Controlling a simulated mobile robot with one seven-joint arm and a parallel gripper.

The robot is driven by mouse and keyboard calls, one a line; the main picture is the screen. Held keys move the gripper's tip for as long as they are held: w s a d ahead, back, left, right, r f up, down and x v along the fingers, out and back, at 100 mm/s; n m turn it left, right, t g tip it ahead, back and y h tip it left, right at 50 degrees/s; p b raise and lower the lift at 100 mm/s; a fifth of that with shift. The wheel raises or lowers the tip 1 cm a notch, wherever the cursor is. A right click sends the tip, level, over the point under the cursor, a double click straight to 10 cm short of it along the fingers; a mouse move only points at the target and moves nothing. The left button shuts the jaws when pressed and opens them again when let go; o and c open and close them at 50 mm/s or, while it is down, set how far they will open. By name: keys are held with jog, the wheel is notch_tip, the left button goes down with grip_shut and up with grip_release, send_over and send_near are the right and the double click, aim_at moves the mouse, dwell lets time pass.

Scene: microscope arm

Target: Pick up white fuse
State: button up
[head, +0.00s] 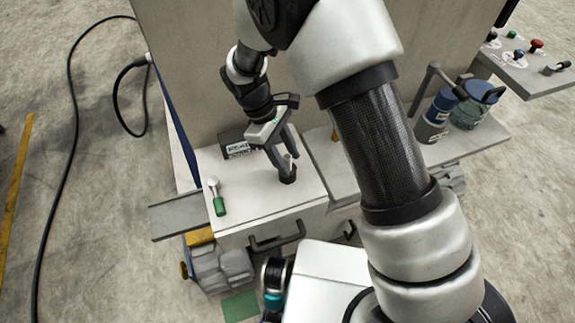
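A small item with a white rounded top and a green lower end (217,198) lies or stands on the left part of the light work surface; I cannot tell if it is the white fuse. My gripper (289,165) is to its right, pointing down over the same surface. Its two dark fingers look spread apart. A thin pale pin (288,161) shows between the fingertips, above a small dark block (288,176). The fingers look close to the pin, but I cannot tell if they touch it. The pin may be the white fuse; it is too small to be sure.
A labelled dark box (238,147) stands behind my gripper. Blue-lidded containers (436,117) stand on the right, past my arm. A control panel (530,66) with knobs is at the upper right. The surface (248,192) between the green-ended item and my gripper is bare.

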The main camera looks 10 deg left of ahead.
jog(key=shift+d+f, duration=0.1)
jog(key=shift+f, duration=0.1)
grip_shut()
